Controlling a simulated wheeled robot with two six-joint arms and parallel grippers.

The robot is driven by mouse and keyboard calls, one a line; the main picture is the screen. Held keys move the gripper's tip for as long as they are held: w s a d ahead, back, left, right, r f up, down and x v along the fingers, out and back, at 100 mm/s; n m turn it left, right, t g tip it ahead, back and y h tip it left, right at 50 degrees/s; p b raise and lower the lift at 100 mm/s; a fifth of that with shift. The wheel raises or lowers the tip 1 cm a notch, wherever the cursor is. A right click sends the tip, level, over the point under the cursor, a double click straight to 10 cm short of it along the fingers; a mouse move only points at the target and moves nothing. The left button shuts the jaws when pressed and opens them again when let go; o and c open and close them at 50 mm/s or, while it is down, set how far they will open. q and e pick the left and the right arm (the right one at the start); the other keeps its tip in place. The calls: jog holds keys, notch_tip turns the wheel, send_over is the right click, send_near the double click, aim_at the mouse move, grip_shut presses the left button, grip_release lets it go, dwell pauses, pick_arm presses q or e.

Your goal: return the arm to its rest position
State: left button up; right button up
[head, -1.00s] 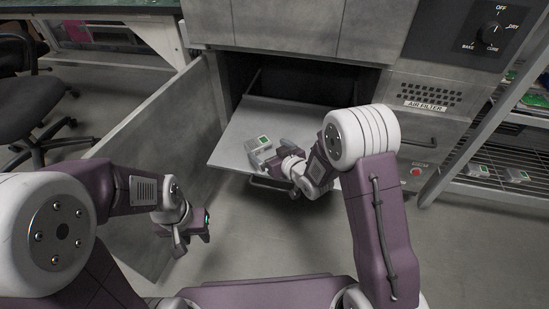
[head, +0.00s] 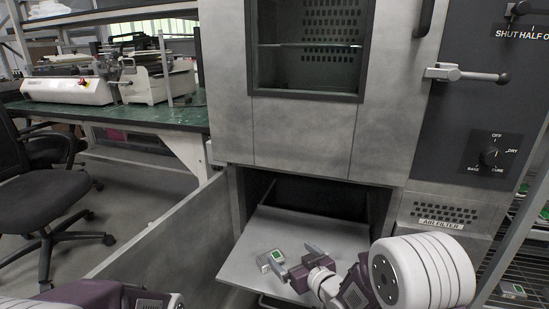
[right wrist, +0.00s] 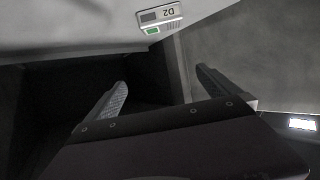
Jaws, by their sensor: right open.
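My right gripper (head: 299,262) is over the pulled-out grey tray (head: 262,240) in the head view. Its two fingers are apart with nothing between them, and they also show in the right wrist view (right wrist: 160,95). A small pale grey device (head: 264,262) with a green screen rests on the tray, just left of the fingers. In the right wrist view the device (right wrist: 160,18), marked D2, is beyond the fingertips and apart from them. Part of my left arm shows at the bottom left, but its gripper is out of view.
An open cabinet door (head: 165,235) stands left of the tray. The cabinet front (head: 305,135) rises behind it. A wire rack (head: 515,270) with a similar device (head: 513,290) is at the right. An office chair (head: 45,205) and a green bench (head: 150,115) are at the left.

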notch_tip(320, 180, up, 10)
jog(key=d+f+p, duration=0.1)
jog(key=d+p, duration=0.1)
jog(key=p, duration=0.2)
jog(key=s+d+r+m+g+h+p, duration=0.1)
jog(key=s+d+r+m+h+p, duration=0.25)
jog(key=d+p, duration=0.2)
jog(key=s+d+f+m+g+h, duration=0.15)
jog(key=s+f+g, duration=0.3)
jog(key=s, duration=0.55)
jog(key=s+d+f+m+g+h, duration=0.1)
jog(key=s+d+f+g, duration=0.2)
jog(key=s+g, duration=0.5)
pick_arm(q)
notch_tip(320, 180, up, 51)
jog(key=p, duration=3.9)
pick_arm(e)
notch_tip(320, 180, up, 38)
jog(key=s+t, duration=0.2)
jog(key=shift+s+f+n, duration=0.15)
jog(key=shift+s+n, duration=0.15)
jog(key=shift+s, duration=0.1)
